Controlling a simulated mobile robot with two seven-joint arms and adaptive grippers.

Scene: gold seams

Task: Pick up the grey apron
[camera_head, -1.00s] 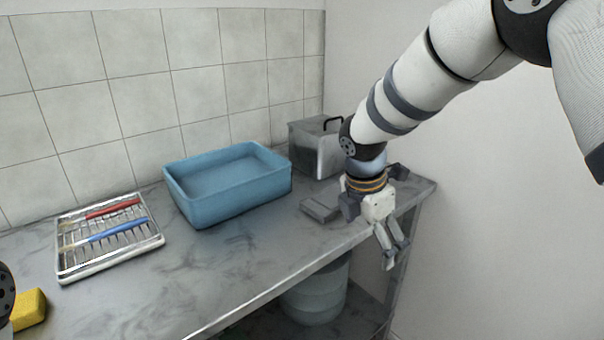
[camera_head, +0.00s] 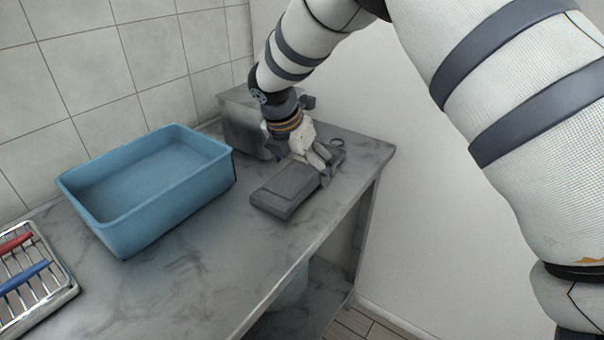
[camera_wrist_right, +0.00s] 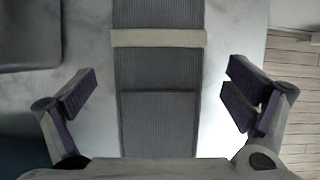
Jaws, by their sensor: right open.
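The grey apron (camera_head: 285,188) lies as a flat folded bundle on the counter, close to its front edge at the right end. In the right wrist view the apron (camera_wrist_right: 158,118) is a ribbed grey strip with a pale band across it. My right gripper (camera_head: 320,172) is at the apron's far right end and partly hides that end. In the wrist view its open fingers (camera_wrist_right: 160,97) stand on either side of the apron, with a gap on each side. My left gripper is not in view.
A blue basin (camera_head: 150,190) stands left of the apron. A grey metal box (camera_head: 243,122) is behind my right gripper. A rack (camera_head: 68,284) with a red and a blue handle is at lower left. Bare counter (camera_head: 205,270) lies in front of the basin.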

